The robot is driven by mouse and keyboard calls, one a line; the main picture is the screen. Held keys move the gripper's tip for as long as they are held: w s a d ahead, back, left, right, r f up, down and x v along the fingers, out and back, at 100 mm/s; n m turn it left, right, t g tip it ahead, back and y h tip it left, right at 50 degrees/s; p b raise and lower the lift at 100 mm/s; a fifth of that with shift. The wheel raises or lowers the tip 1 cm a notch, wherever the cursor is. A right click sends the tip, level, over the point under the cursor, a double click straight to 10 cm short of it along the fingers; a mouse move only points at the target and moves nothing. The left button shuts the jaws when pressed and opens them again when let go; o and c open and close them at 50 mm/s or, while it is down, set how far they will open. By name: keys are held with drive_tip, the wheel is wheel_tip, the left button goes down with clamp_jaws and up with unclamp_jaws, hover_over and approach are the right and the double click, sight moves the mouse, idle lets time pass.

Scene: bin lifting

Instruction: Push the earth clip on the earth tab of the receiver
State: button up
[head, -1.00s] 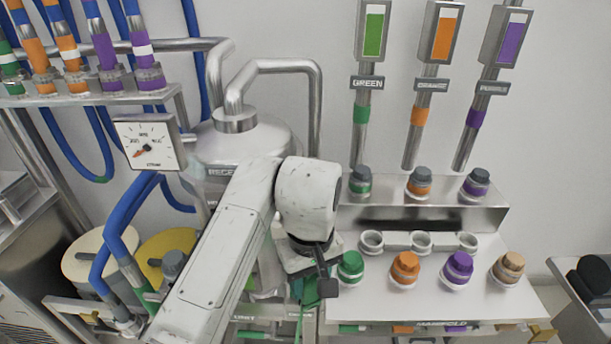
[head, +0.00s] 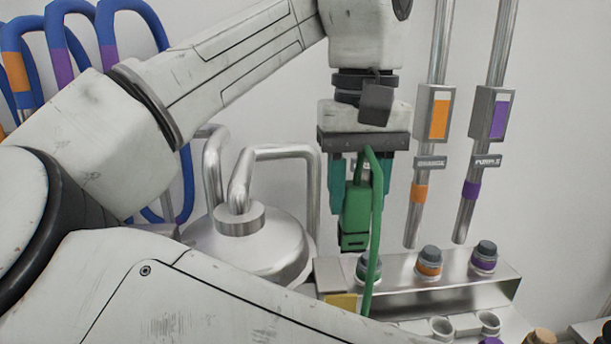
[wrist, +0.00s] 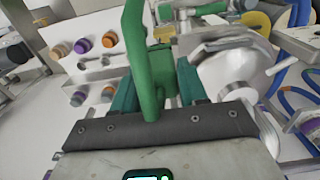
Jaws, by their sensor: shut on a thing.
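My gripper (head: 357,190) hangs pointing down in the head view, its teal fingers shut on the green earth clip (head: 356,218). A green cable (head: 375,240) runs from the clip's top and hangs down beside it. The clip is held in the air, with a dark slot at its lower end. The receiver (head: 250,240), a domed steel vessel with bent pipes, stands left of the clip; its lower body is hidden by my arm. In the wrist view the receiver (wrist: 235,80) is at the right and the green cable (wrist: 137,55) crosses the middle. I cannot make out the earth tab.
A steel shelf (head: 400,290) with grey-topped capped fittings stands right of and below the clip. Orange (head: 434,115) and purple (head: 492,115) marked pipes rise behind it. Blue hoses (head: 130,30) hang at upper left. The wall space around the gripper is open.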

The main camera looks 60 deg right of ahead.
sight(345, 255)
drive_tip(key=shift+w, duration=0.5)
drive_tip(key=shift+f, duration=0.9)
wheel_tip(345, 255, down, 4)
drive_tip(key=b, duration=0.3)
drive_tip(key=shift+r+p, duration=0.5)
drive_tip(key=shift+s+a+r, duration=0.1)
drive_tip(key=shift+f, duration=0.2)
drive_tip(key=shift+f, duration=1.45)
drive_tip(key=shift+b, duration=0.3)
drive_tip(key=shift+f+b, duration=0.45)
drive_tip(key=shift+f, duration=0.65)
